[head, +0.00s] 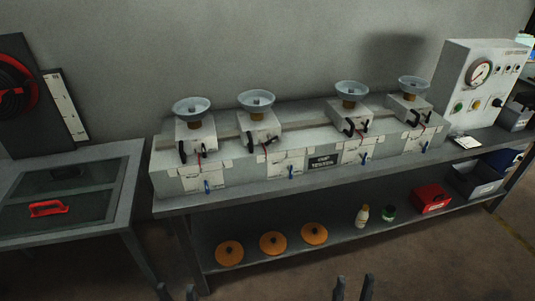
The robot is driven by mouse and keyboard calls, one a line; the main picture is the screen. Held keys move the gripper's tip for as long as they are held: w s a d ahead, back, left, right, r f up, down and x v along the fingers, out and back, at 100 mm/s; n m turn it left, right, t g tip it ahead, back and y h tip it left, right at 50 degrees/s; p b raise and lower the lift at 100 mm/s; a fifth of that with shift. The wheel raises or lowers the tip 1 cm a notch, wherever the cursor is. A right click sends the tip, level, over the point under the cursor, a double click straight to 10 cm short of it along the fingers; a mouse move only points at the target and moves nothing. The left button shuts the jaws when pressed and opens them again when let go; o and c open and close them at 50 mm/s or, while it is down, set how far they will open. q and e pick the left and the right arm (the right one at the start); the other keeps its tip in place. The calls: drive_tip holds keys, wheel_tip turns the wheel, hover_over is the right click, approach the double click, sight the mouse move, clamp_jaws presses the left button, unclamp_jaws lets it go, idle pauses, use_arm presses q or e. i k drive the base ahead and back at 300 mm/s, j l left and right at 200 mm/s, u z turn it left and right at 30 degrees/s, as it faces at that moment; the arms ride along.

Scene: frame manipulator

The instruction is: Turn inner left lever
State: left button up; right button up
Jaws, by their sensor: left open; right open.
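A long light-grey machine (236,173) on the bench carries a row of several stations, each topped by a pale dish. Each station has small black levers on its block and a blue lever on the front below. At the inner left station, the second from left, are black levers (271,142) and a blue lever (291,171). Which one the task names cannot be told. My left gripper (177,292) and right gripper (353,287) show only as dark fingertips at the bottom edge. Both are open, with nothing seen between the fingers, well short of the machine.
A lower shelf holds several orange discs (273,243), two small bottles (362,216) and a red box (431,198). A table (122,208) with a red handle (48,208) stands left. A gauge panel (479,72) stands right. Floor in front looks clear.

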sight(270, 140)
drive_tip(key=l+u, duration=0.2)
drive_tip(key=u, duration=0.2)
drive_tip(key=i+l+u, duration=0.1)
drive_tip(key=u, duration=0.25)
drive_tip(key=l+u, duration=0.5)
drive_tip(key=l, duration=0.35)
drive_tip(key=k+l+u, duration=0.1)
drive_tip(key=l, duration=0.4)
drive_tip(key=k+l+u, duration=0.15)
drive_tip(key=l, duration=0.3)
drive_tip(key=l+u, duration=0.1)
drive_tip(key=l, duration=0.35)
